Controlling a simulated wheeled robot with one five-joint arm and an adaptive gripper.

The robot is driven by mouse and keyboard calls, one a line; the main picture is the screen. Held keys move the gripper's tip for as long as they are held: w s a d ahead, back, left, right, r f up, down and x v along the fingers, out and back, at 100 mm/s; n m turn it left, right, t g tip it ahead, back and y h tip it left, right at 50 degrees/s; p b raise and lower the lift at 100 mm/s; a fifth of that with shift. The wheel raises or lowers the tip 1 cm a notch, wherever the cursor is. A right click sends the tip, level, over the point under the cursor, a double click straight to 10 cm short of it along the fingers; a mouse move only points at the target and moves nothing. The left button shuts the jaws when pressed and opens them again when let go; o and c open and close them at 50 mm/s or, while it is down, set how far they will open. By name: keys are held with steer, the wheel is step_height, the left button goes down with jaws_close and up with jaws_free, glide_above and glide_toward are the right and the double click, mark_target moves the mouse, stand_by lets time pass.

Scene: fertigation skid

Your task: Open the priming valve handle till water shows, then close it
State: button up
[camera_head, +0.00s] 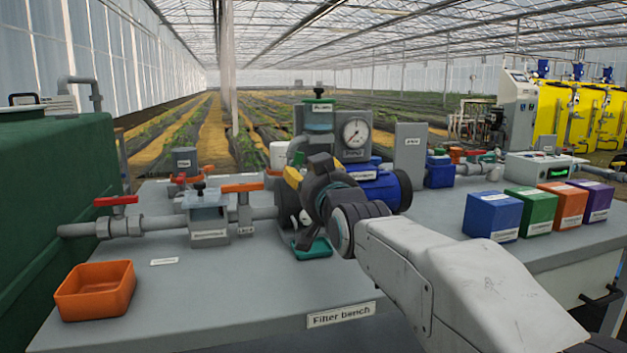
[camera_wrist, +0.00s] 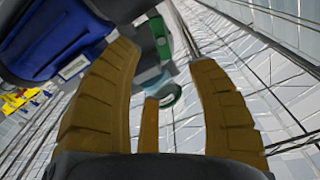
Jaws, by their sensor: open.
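My gripper (camera_head: 294,170) is in front of the blue pump (camera_head: 380,187), with its yellow fingers pointing away from the bench front. In the wrist view my gripper (camera_wrist: 163,60) is open, with nothing held between the fingers. A clear vessel with a green cap and green base ring (camera_head: 319,117) stands above and behind the gripper; its green ring also shows between the fingers in the wrist view (camera_wrist: 170,97). No water flow is visible.
A red valve handle (camera_head: 116,200) and an orange one (camera_head: 242,187) sit on the pipe to the left. A pressure gauge (camera_head: 355,134) stands behind the pump. An orange tray (camera_head: 95,290) is at front left. Coloured boxes (camera_head: 492,215) stand right.

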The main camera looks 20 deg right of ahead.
mark_target(299, 167)
steer(key=shift+s, duration=1)
steer(key=w+p, duration=0.1)
steer(key=w, duration=0.1)
steer(key=w+p, duration=0.1)
steer(key=w, duration=0.2)
steer(key=w+f+p, duration=0.1)
steer(key=w, duration=0.1)
steer(key=shift+w, duration=0.2)
steer(key=shift+w+r+b, duration=0.15)
steer(key=shift+w+b, duration=0.7)
steer(key=shift+w, duration=0.35)
steer(key=shift+w+r+b, duration=0.1)
steer(key=shift+w+b, duration=0.7)
steer(key=shift+w, duration=0.35)
steer(key=shift+c, duration=0.5)
jaws_close()
